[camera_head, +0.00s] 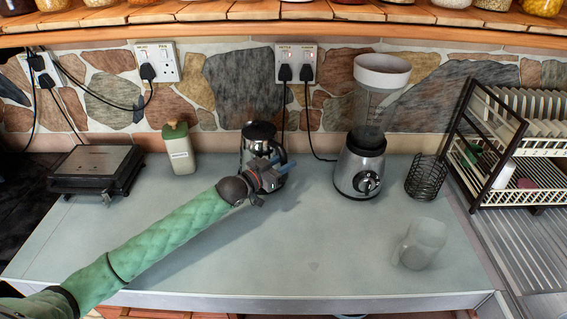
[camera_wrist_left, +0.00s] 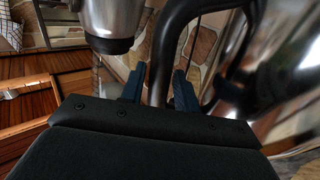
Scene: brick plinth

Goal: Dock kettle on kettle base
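The kettle (camera_head: 259,139), a shiny metal one with a black handle, is upright near the back wall, left of the blender. My left gripper (camera_head: 272,174) reaches it from the front. In the left wrist view the gripper's two blue fingers (camera_wrist_left: 160,88) stand close on both sides of the black handle (camera_wrist_left: 172,38) and appear shut on it. The kettle's shiny body (camera_wrist_left: 293,95) fills the right of that view. I cannot make out the kettle base; kettle and gripper hide the counter there. Whether the kettle touches a base cannot be told. My right gripper is not in view.
A blender (camera_head: 361,165) stands right of the kettle, with a wire holder (camera_head: 427,178) and dish rack (camera_head: 500,150) beyond. A clear jug (camera_head: 422,244) is at the front right. A green-topped bottle (camera_head: 179,149) and dark appliance (camera_head: 97,167) are left. The middle counter is clear.

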